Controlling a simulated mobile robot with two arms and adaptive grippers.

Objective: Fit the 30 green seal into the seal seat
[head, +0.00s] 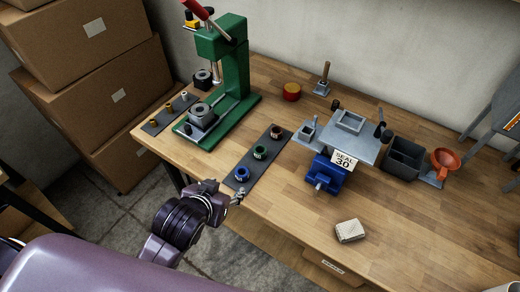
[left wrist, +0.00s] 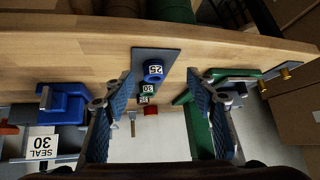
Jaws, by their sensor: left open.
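The green seal (head: 260,152), marked 30 in the left wrist view (left wrist: 148,88), stands on a dark strip (head: 252,171) between a blue seal (head: 242,174) marked 25 and a brown seal (head: 276,132). A round grey housing (head: 201,115) sits on the base of the green press (head: 228,60); I cannot tell whether it is the seal seat. My left gripper (head: 239,197) is open and empty at the bench's front edge, just short of the strip's blue end. In the left wrist view its fingers (left wrist: 157,82) frame the row of seals. My right gripper is not in view.
A blue vise (head: 325,174) with a "SEAL 30" card (head: 344,160) and grey plate (head: 352,145) stands right of the strip. Boxes (head: 90,90) stand left.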

